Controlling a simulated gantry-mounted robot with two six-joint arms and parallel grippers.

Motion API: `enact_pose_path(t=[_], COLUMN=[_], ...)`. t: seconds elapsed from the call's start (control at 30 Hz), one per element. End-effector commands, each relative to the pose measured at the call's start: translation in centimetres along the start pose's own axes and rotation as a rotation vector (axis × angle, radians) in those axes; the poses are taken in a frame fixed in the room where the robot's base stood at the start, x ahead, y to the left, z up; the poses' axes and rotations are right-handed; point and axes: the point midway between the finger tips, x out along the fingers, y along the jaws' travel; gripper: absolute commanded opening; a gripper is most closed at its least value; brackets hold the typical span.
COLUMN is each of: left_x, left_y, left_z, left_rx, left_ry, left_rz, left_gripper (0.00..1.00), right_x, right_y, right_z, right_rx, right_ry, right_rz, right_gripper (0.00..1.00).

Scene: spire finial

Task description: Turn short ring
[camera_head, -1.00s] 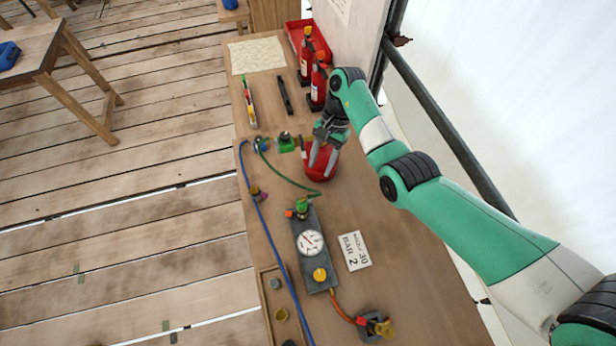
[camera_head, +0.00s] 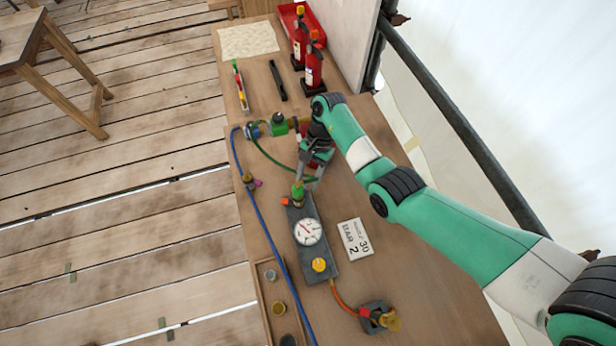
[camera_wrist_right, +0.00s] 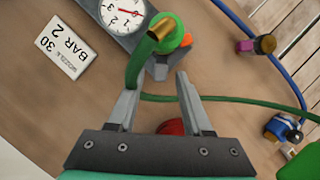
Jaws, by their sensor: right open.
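The gauge block (camera_head: 326,268) lies on the bench with a white dial (camera_head: 308,232), a yellow knob (camera_head: 319,265) and a green fitting (camera_head: 297,190) at its far end. In the right wrist view, the green fitting (camera_wrist_right: 184,42) has a brass end (camera_wrist_right: 162,27) above it and a green piece curving down to the left. My right gripper (camera_wrist_right: 157,87) is open and empty, its fingertips close to this fitting but apart from the green collar. In the head view, my right gripper (camera_head: 309,176) is just beyond the fitting. I cannot tell which part is the short ring. My left gripper is not in view.
A card reading BAR 2 (camera_head: 355,240) lies right of the block. A blue hose (camera_head: 263,230) runs along the left bench edge. A red object (camera_wrist_right: 172,127) is partly hidden below my gripper. Fire extinguishers (camera_head: 313,68) stand at the back. An orange hose leads to a small fitting (camera_head: 379,318).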

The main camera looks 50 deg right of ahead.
Motion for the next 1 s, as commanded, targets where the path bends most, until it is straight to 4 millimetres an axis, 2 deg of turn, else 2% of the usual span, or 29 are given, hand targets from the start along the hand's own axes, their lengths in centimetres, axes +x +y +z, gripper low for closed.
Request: enact_pose_path(t=[0.07, 0.3, 0.37, 0.77, 1.0], left_x=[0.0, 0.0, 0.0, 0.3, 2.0], left_y=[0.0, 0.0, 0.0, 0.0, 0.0], left_z=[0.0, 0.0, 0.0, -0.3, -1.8], left_rx=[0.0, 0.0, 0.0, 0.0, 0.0], left_ry=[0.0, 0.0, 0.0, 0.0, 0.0], left_rz=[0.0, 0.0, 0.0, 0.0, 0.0], left_gripper=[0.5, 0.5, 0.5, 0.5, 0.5], right_x=[0.0, 0.0, 0.0, -0.2, -0.5], right_y=[0.0, 0.0, 0.0, 0.1, 0.6], right_z=[0.0, 0.0, 0.0, 0.1, 0.3], right_rx=[0.0, 0.0, 0.0, 0.01, 0.084], right_ry=[0.0, 0.0, 0.0, 0.0, -0.001], right_rz=[0.0, 0.0, 0.0, -0.004, -0.033], right_gripper=[0.5, 0.09, 0.0, 0.0, 0.0])
